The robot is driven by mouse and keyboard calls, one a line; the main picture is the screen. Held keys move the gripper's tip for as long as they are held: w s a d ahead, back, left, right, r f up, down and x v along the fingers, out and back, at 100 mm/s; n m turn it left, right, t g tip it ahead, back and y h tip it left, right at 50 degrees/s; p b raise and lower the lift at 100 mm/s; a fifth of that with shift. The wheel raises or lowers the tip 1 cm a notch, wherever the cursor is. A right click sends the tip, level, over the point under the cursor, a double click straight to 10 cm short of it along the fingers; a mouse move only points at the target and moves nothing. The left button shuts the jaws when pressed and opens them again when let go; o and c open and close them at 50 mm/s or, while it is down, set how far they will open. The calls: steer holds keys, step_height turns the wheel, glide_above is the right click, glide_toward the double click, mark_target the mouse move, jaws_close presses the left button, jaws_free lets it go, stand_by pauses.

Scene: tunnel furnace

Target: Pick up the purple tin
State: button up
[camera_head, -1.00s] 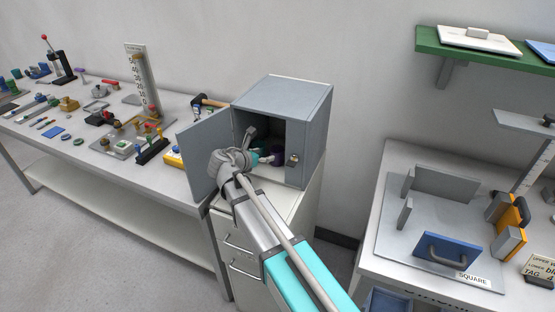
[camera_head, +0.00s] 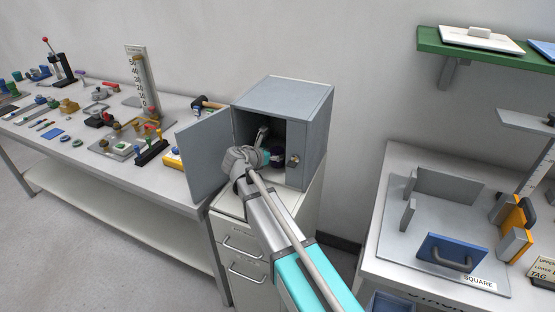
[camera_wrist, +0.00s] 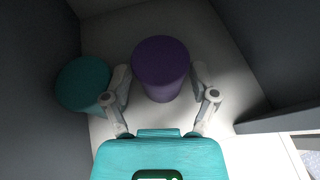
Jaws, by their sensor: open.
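The purple tin (camera_wrist: 161,66) stands inside the grey cabinet (camera_head: 290,92), seen from above in the wrist view. My gripper (camera_wrist: 160,80) is open, with one finger on each side of the tin's near part. I cannot tell whether either finger touches it. A teal tin (camera_wrist: 84,84) stands just left of my left finger. In the head view my gripper (camera_head: 268,156) reaches into the open cabinet, and the arm and shadow mostly hide the purple tin.
The cabinet door (camera_head: 205,153) stands open to the left. The cabinet rests on a white drawer unit (camera_head: 240,238). A workbench (camera_head: 100,165) with several tools is at left. A table with a blue handled block (camera_head: 449,252) is at right.

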mark_target(279, 152)
steer(key=shift+b+x, duration=0.5)
steer(key=shift+x, duration=1.25)
steer(key=c, duration=0.9)
